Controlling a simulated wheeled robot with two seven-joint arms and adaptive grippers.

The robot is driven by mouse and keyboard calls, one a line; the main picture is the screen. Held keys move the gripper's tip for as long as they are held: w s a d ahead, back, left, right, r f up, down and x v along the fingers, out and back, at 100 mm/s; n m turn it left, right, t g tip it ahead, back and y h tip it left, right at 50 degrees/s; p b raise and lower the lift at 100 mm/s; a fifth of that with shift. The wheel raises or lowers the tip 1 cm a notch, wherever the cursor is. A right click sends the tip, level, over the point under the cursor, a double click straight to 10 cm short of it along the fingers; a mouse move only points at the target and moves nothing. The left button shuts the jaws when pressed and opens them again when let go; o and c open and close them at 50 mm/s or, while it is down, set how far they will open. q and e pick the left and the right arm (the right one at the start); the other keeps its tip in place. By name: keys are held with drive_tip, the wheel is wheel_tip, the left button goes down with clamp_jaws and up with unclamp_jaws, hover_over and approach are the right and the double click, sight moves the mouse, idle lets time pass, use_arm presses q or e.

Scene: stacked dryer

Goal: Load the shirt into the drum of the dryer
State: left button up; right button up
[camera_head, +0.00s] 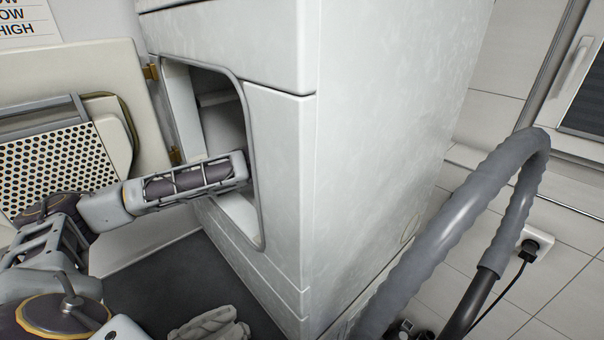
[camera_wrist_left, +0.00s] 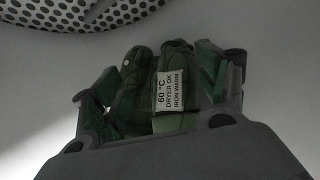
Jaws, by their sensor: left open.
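The dryer (camera_head: 280,170) is a white cabinet with its front opening uncovered. Its door (camera_head: 70,135) is swung open to the left. My left arm passes through the opening, so the left gripper is hidden in the head view. In the left wrist view my left gripper (camera_wrist_left: 158,75) is open inside the pale drum (camera_wrist_left: 265,45). The dark green shirt (camera_wrist_left: 135,78), with a white care label (camera_wrist_left: 170,92), lies bunched between and beyond its fingers. The shirt does not show in the head view. My right gripper is not in view.
A thick grey hose-like handle (camera_head: 465,200) curves up at the right, beside the dryer. A pale crumpled-looking object (camera_head: 215,326) is cut off at the bottom edge; I cannot tell what it is. The opening's rim (camera_head: 252,180) is close to my left arm.

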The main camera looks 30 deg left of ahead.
use_arm(q)
drive_tip(key=shift+r, duration=0.2)
drive_tip(key=shift+r+b, duration=0.35)
drive_tip(key=shift+r, duration=0.1)
drive_tip(key=v, duration=1.2)
idle(0.4)
idle(0.4)
